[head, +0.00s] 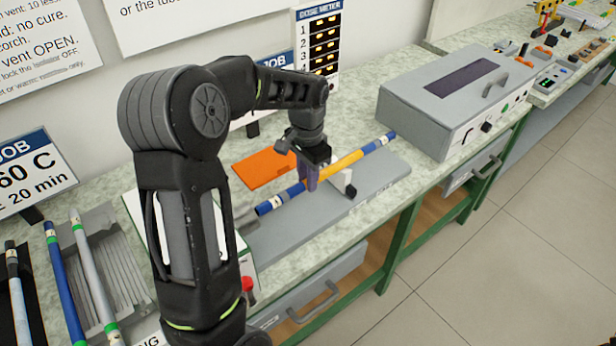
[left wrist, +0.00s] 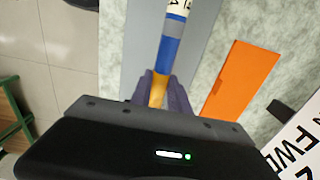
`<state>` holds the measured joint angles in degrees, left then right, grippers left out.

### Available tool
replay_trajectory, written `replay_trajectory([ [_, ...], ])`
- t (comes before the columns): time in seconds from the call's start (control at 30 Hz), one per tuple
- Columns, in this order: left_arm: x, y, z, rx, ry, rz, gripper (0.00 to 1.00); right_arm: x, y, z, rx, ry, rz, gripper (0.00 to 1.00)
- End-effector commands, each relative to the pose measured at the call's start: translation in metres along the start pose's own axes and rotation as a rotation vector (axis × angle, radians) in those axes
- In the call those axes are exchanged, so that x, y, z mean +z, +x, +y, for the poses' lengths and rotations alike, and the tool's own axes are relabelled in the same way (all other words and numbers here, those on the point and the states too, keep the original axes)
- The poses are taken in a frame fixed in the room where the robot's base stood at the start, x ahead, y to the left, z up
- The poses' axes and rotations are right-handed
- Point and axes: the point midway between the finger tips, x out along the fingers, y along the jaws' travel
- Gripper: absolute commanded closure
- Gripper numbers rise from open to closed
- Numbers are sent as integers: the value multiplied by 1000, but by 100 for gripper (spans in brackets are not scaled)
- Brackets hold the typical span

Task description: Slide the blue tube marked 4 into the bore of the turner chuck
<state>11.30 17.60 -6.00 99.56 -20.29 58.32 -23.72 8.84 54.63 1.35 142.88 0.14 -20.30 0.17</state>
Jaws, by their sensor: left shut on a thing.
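The blue tube (head: 296,190) has a yellow middle and pale bands near its ends. In the left wrist view its far end (left wrist: 171,50) shows a white band with a 4. My left gripper (head: 312,182) is shut on the tube and holds it slanting above the grey turner bed; its purple fingers (left wrist: 164,92) close around the yellow part. The turner chuck (head: 241,216) is a grey piece at the bed's left end, partly hidden by my arm. The tube's near end looks close to the chuck and outside it; its bore cannot be made out. My right gripper is not in view.
A small black and white support (head: 349,184) stands on the turner bed (head: 382,176) beside the tube. An orange sheet (head: 262,169) lies behind. A grey box (head: 455,95) is at right. A grooved rack (head: 118,262) with other tubes (head: 92,280) is at left.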

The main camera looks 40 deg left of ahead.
Motion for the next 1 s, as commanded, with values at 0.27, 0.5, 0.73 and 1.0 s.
replay_trajectory([
  [0.27,7,0,0,0,-1,0,100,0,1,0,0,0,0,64],
  [0.5,13,0,-1,-1,-1,1,100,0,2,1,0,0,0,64],
  [0.73,18,0,-1,-1,-1,0,100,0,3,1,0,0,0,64],
  [1.0,25,0,0,-1,-1,0,100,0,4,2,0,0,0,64],
])
